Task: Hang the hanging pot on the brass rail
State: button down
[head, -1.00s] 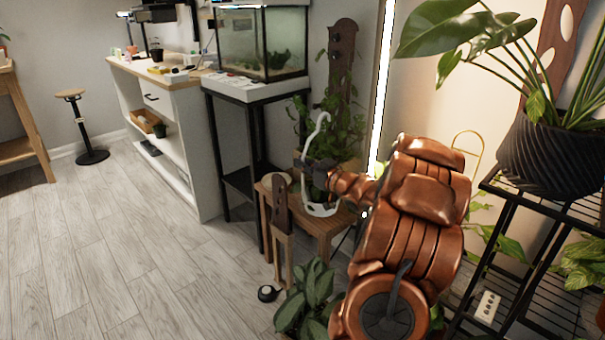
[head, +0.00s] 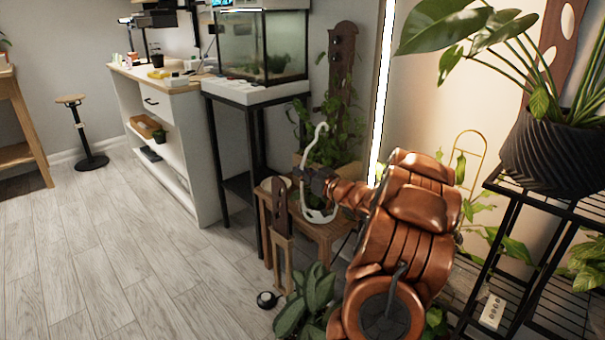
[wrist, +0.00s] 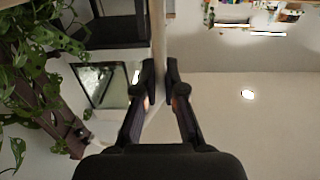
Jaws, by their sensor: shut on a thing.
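The hanging pot is white, with a tall curved hanger (head: 309,150) that ends in a hook at the top. Its bowl (head: 320,216) shows below my gripper in the head view, in front of the small wooden table and green leaves. My gripper (head: 312,178) is shut on the hanger, about midway up. In the wrist view my gripper (wrist: 162,92) has its two dark fingers closed around a thin pale strip, the hanger (wrist: 159,45). I cannot make out a brass rail for certain; a thin brass-coloured arch (head: 483,150) stands behind my arm at the right.
A small wooden table (head: 326,233) is below the pot. A dark wooden stake (head: 341,60) with climbing leaves stands behind. An aquarium (head: 262,45) is on a black stand at left. A black wire shelf (head: 520,205) with a potted plant is at right.

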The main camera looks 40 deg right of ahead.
jog(key=shift+f, duration=0.1)
jog(key=c, duration=1.3)
grip_release()
jog(key=shift+o, duration=0.2)
jog(key=shift+s+r, duration=0.2)
jog(key=s+p, duration=0.3)
jog(key=s, duration=0.8)
jog(key=shift+s+a, duration=0.15)
jog(key=shift+s, duration=0.15)
jog(key=shift+f, duration=0.1)
